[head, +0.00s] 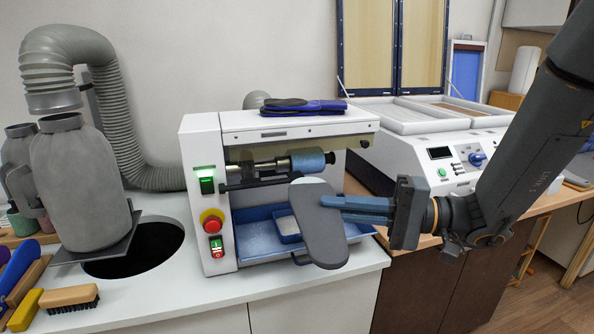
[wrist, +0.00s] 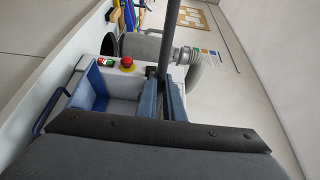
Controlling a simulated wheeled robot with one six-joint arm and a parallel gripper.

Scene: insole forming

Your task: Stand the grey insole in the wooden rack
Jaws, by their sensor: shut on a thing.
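My gripper (head: 335,206) is shut on the grey insole (head: 322,240), with its blue fingers coming in from the right. The insole hangs tilted in the air in front of the white grinding machine, its broad face toward the head camera and a pale patch at its top. In the wrist view the insole (wrist: 173,35) shows edge-on as a dark strip beyond the blue fingers (wrist: 162,95). A wooden holder (head: 28,278) with blue and purple pieces is cut off at the head view's left edge; I cannot tell for certain whether it is the rack.
The white grinding machine (head: 207,150) has a blue tray (head: 262,240) and a dark and blue insole pair (head: 290,106) on top. A grey extractor canister (head: 75,170) stands by a round hole (head: 140,250) in the bench. A brush (head: 68,299) lies front left. Bench front centre is clear.

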